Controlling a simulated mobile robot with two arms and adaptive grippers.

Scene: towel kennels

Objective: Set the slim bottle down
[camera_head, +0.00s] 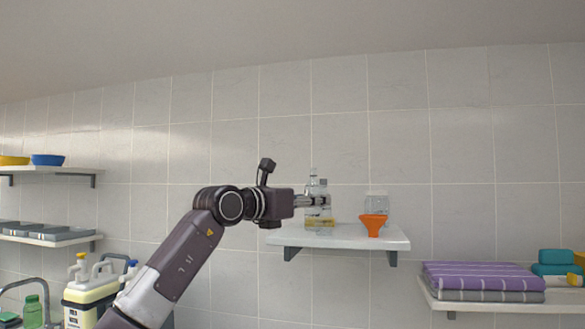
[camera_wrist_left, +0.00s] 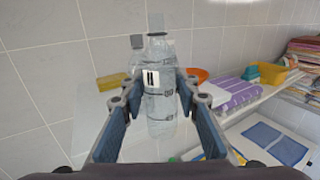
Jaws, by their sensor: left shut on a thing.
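My left gripper (camera_head: 322,200) is shut on a slim clear bottle, at the wall shelf (camera_head: 345,238). In the left wrist view the clear bottle (camera_wrist_left: 160,118) stands upright between the blue finger pads of the gripper (camera_wrist_left: 158,88). Other clear bottle shapes with a grey cap overlap just behind it, so their outlines are hard to separate. In the head view the fingers partly cover the bottles. I cannot tell whether the held bottle's base touches the shelf. My right gripper is in neither view.
An orange funnel (camera_head: 373,224) stands to the right on the shelf, before a clear jar (camera_head: 377,202). A yellow block (camera_wrist_left: 111,81) lies left of the bottles in the wrist view. A lower shelf at right holds folded purple and grey towels (camera_head: 482,276).

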